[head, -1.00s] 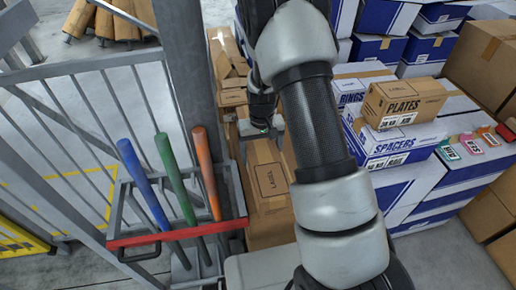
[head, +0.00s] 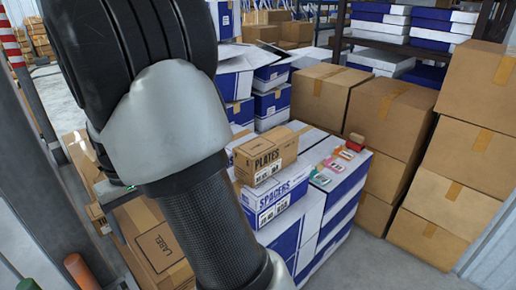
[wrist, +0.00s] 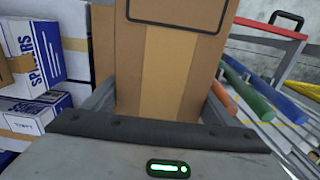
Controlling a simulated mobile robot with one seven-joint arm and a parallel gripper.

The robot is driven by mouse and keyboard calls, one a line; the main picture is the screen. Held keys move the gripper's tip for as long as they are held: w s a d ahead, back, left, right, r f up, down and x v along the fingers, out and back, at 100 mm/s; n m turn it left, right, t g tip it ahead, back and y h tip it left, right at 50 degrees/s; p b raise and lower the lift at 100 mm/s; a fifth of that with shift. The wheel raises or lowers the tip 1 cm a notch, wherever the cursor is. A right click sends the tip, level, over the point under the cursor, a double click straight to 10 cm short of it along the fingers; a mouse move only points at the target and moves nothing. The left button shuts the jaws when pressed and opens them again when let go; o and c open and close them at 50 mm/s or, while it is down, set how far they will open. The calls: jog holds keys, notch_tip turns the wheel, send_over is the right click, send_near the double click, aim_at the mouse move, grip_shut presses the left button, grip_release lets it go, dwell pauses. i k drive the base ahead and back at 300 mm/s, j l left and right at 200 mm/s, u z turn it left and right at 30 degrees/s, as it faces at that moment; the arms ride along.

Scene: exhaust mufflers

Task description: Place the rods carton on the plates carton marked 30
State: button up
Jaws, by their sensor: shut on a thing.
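The brown taped carton (wrist: 163,75) lies between the jaws of my gripper (wrist: 160,105) in the wrist view. It fits the rods carton, but no name is readable. In the head view it appears to be the carton with an outlined label (head: 152,243) at lower left, partly behind my arm. My gripper (head: 118,190) is mostly hidden there. The brown plates carton (head: 266,157) sits on the white and blue spacers carton (head: 278,203) near the middle. Its weight number is too small to read surely. The gripper is well left of it.
Several small coloured boxes (head: 338,162) lie right of the plates carton, on white and blue cartons (head: 330,212). Tall brown cartons (head: 385,115) stand at right. A grey post (head: 45,190) stands close at left. Coloured rods (wrist: 250,95) in a red-edged rack show in the wrist view.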

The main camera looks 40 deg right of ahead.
aim_at(268, 141)
jog(key=k+l, duration=0.15)
jog(key=k, duration=0.25)
jog(key=k+l, duration=0.15)
jog(key=l, duration=0.25)
jog(key=k+l, duration=0.15)
jog(key=l, duration=0.2)
jog(key=k+l, duration=0.1)
jog(key=l, duration=0.75)
jog(key=k, duration=0.05)
